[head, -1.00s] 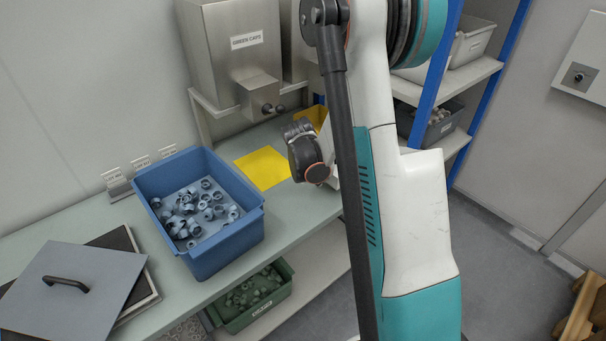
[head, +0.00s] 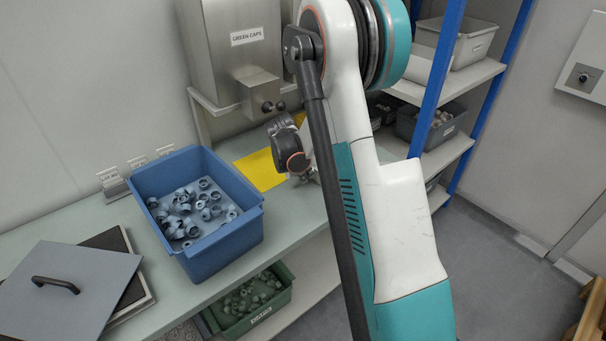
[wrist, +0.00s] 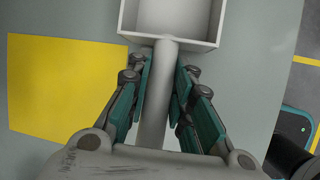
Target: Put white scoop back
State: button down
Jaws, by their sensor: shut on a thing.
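The white scoop (wrist: 172,18) shows in the wrist view, its square open tray at the top edge and partly cut off. My gripper (wrist: 160,65) is shut on the scoop's straight handle (wrist: 157,95), with teal finger pads on both sides. Pale bench top lies beneath the scoop; I cannot tell whether they touch. A yellow patch (wrist: 65,95) lies on the bench left of the scoop; it also shows in the head view (head: 259,170). In the head view my arm hides the scoop and most of my gripper.
A blue bin (head: 240,237) of grey-blue caps stands on the bench, with a grey lid (head: 70,300) at its left. A steel GREEN CAPS dispenser (head: 245,60) stands behind. A blue-post shelf (head: 440,75) with bins is at right. A green bin (head: 270,315) sits below.

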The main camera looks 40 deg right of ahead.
jog(key=shift+f, duration=0.15)
jog(key=c, duration=1.4)
grip_release()
jog(key=shift+r, duration=0.2)
